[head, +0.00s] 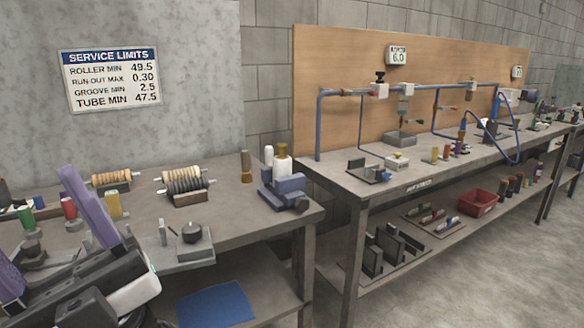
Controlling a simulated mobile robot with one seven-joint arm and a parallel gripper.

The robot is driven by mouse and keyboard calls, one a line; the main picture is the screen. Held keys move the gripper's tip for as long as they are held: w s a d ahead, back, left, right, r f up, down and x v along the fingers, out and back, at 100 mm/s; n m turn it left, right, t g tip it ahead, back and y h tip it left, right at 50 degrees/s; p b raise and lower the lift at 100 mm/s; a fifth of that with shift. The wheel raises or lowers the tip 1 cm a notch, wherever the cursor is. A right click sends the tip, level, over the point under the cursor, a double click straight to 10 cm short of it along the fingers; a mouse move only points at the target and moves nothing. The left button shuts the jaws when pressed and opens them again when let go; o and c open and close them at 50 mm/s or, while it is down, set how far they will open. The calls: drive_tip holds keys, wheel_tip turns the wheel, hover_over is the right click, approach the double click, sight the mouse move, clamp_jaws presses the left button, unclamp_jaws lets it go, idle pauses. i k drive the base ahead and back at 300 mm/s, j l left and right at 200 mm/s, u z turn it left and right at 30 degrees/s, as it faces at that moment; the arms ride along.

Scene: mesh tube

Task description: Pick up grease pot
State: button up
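A small dark round pot (192,232) with a knob on top sits on a grey plate (196,250) near the front edge of the left bench. It may be the grease pot, but no label shows. My gripper (50,240) is at the lower left, over the left bench. One purple finger (88,205) rises up and left of the pot, and a second purple part shows at the left edge. The two stand wide apart, and I see nothing held between them. My gripper is left of the pot and not touching it.
Roller racks (185,184), a yellow cylinder (114,205), a red cylinder (69,208) and a blue-grey vise-like fixture (284,190) stand on the left bench. A blue mat (215,304) lies on its lower shelf. The right bench (420,175) carries pipework. Open floor lies at right.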

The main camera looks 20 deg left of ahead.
sight(282, 166)
drive_tip(key=i+j+u, duration=0.2)
drive_tip(key=i, duration=0.2)
drive_tip(key=i+j+u, duration=0.15)
drive_tip(key=i, duration=0.25)
drive_tip(key=i+j+u, duration=0.2)
drive_tip(key=i, duration=0.2)
